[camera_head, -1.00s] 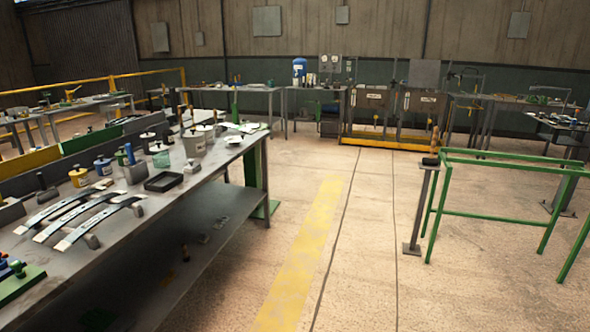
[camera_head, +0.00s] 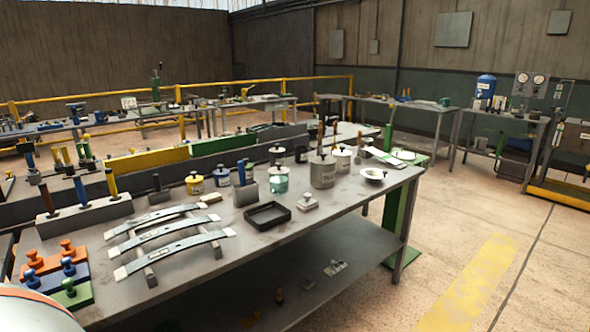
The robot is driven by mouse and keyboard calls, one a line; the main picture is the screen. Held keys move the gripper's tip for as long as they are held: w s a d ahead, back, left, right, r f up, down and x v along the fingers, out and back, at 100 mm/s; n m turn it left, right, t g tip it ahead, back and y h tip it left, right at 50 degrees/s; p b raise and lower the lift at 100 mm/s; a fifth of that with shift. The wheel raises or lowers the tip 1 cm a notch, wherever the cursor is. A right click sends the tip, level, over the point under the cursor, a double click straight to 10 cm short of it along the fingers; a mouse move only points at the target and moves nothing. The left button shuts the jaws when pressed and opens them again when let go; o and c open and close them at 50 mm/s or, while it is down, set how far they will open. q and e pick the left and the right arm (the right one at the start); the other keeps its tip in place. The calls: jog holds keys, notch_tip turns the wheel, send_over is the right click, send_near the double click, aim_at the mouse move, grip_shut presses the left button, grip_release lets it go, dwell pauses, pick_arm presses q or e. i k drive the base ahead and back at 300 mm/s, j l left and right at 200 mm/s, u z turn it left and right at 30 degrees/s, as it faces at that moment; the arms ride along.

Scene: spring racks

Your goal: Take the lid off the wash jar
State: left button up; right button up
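Several lidded jars stand upright on the grey workbench (camera_head: 210,262). No label is readable, so I cannot tell for sure which is the wash jar. Neither of my grippers is in view.
A black tray (camera_head: 267,216) and a small pale block (camera_head: 308,203) lie in front of the jars. Curved leaf springs (camera_head: 165,242) lie to the left, near orange, blue and green knobbed blocks (camera_head: 55,258). Open floor with a yellow stripe (camera_head: 470,285) is at the right.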

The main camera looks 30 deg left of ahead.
aim_at(279, 168)
jog(key=i+l+u, duration=0.15)
jog(key=i+u, duration=0.3)
jog(key=i+l+u, duration=0.3)
jog(key=u, duration=0.15)
jog(key=i+l+u, duration=0.3)
jog(key=u, duration=0.2)
jog(key=i+l+u, duration=0.2)
jog(key=l+u, duration=0.25)
jog(key=l, duration=0.15)
